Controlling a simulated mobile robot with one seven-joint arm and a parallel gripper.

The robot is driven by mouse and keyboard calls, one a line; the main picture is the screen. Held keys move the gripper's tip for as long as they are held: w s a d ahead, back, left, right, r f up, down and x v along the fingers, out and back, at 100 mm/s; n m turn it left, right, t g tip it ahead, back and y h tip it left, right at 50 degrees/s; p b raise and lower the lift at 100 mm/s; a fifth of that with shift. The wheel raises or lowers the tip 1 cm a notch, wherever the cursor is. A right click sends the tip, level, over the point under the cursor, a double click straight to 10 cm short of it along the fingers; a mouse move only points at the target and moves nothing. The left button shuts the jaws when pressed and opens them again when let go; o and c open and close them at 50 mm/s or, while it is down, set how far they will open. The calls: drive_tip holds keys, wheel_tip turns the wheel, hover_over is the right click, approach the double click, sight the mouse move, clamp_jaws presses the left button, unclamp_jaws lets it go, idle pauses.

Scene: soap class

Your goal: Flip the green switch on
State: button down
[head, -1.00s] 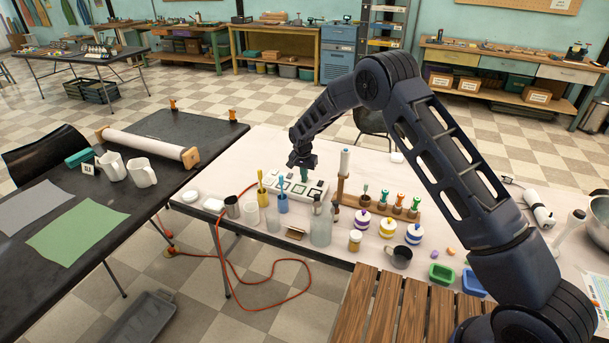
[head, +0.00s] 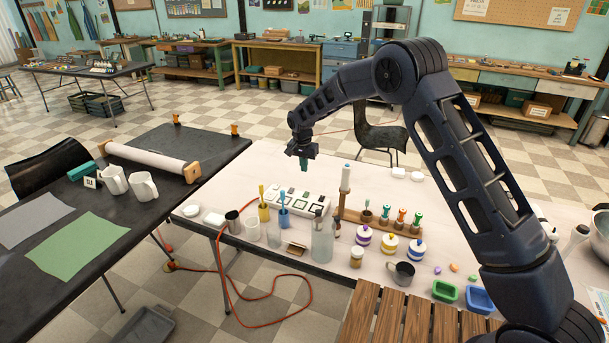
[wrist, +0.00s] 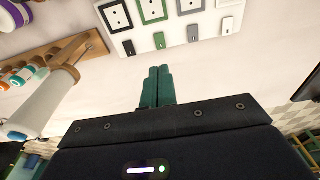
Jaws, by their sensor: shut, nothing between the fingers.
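A white switch panel (head: 320,198) lies on the pale table, with framed squares in black, green, grey and white. In the wrist view the panel (wrist: 181,27) is at the top, with a small switch by each square. The green switch (wrist: 159,41) is second from the left, by the green-framed square (wrist: 152,10). Its on or off position is too small to tell. My gripper (head: 304,167) is above the panel, apart from it. In the wrist view my gripper's green fingers (wrist: 158,70) are together and empty, pointing toward the panel's switch side.
Striped jars (head: 417,250) are at the right.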

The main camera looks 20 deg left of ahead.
sight(307, 192)
drive_tip(key=shift+s+r, duration=0.1)
drive_tip(key=shift+r, duration=0.45)
drive_tip(key=shift+w, duration=0.85)
drive_tip(key=shift+f, duration=0.1)
drive_tip(key=f, duration=0.4)
drive_tip(key=w+f, duration=0.1)
drive_tip(key=f, duration=0.8)
drive_tip(key=shift+w+f, duration=0.3)
drive_tip(key=shift+w, duration=0.05)
